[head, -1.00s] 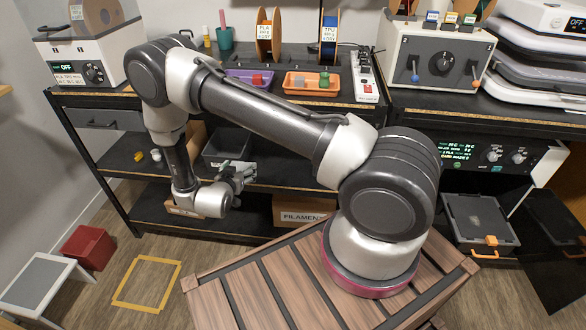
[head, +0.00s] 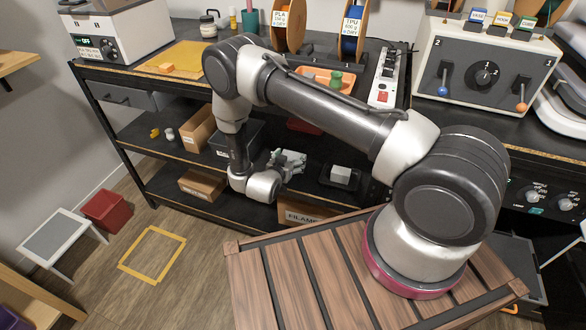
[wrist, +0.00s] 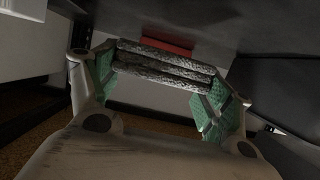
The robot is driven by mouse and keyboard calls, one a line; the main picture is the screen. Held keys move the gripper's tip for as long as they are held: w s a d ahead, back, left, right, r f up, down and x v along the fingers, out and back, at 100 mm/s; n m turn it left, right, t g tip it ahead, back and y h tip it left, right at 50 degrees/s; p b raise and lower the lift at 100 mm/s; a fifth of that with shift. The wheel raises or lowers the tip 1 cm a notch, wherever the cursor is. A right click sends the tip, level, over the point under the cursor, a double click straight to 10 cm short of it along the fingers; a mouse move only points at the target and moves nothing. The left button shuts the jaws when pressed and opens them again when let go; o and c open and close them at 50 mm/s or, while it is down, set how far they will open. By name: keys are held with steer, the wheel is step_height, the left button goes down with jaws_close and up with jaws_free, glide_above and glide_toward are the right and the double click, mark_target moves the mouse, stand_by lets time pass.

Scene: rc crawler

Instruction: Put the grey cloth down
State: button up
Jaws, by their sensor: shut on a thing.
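The grey cloth (wrist: 165,66) is a folded, layered, rough-textured strip in the wrist view. My gripper (wrist: 160,85) has its green-padded fingers on the two ends of the cloth, shut on it. In the head view my gripper (head: 290,162) is in front of the middle shelf of the black shelving, beside a dark bin. The cloth is too small there to tell clearly from the fingers.
A dark bin (head: 262,137) and a black item with a white block (head: 341,174) stand on the middle shelf. A red item (head: 305,126) lies behind my gripper. Cardboard boxes (head: 202,186) sit lower. A yellow floor square (head: 152,254) and red bin (head: 106,210) are left.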

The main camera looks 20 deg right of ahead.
steer(key=shift+f, duration=2.4)
steer(key=o, duration=0.9)
steer(key=shift+f, duration=0.1)
steer(key=shift+s+a+r, duration=0.15)
steer(key=shift+a+r, duration=0.05)
steer(key=v, duration=1.1)
steer(key=shift+s+a+r, duration=0.15)
steer(key=shift+s, duration=0.1)
